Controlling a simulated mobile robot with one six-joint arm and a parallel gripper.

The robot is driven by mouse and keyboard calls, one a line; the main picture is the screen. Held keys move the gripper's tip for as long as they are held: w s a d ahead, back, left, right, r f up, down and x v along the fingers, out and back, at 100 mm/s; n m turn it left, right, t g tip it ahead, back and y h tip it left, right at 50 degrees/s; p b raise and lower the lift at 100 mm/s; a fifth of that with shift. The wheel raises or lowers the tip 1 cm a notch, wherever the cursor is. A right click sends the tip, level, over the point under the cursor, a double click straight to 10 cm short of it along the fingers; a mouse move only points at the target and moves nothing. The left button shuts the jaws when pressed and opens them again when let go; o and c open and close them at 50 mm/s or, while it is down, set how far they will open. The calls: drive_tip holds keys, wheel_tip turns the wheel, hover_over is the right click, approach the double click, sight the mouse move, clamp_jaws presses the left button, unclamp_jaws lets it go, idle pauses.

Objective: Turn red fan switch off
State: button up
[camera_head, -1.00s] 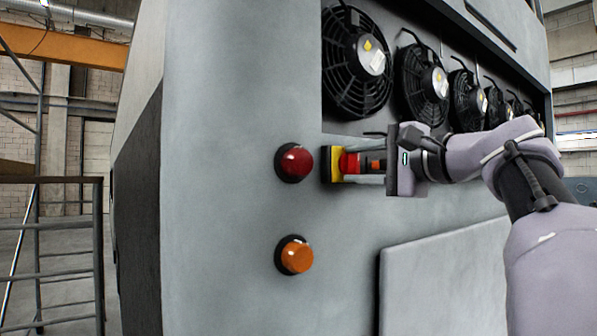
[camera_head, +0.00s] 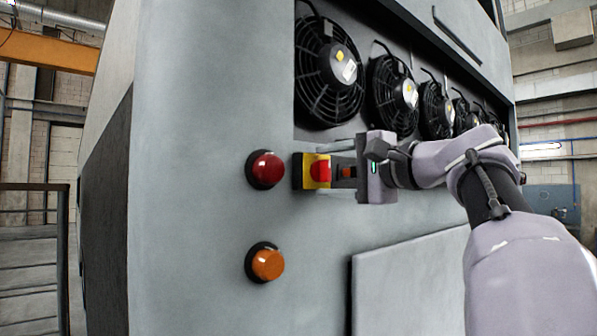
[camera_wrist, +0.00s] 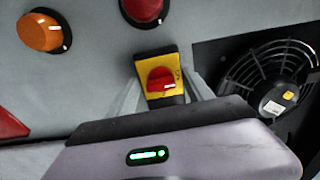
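A row of black fans (camera_head: 329,68) sits in a recess above right. A raised panel (camera_head: 410,285) is below my arm.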

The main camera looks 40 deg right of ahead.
drive_tip(key=s+d+b, duration=0.1)
drive_tip(key=s+b, duration=0.1)
drive_tip(key=s, duration=1.5)
drive_tip(key=shift+s+d+b, duration=0.2)
drive_tip(key=shift+b, duration=0.1)
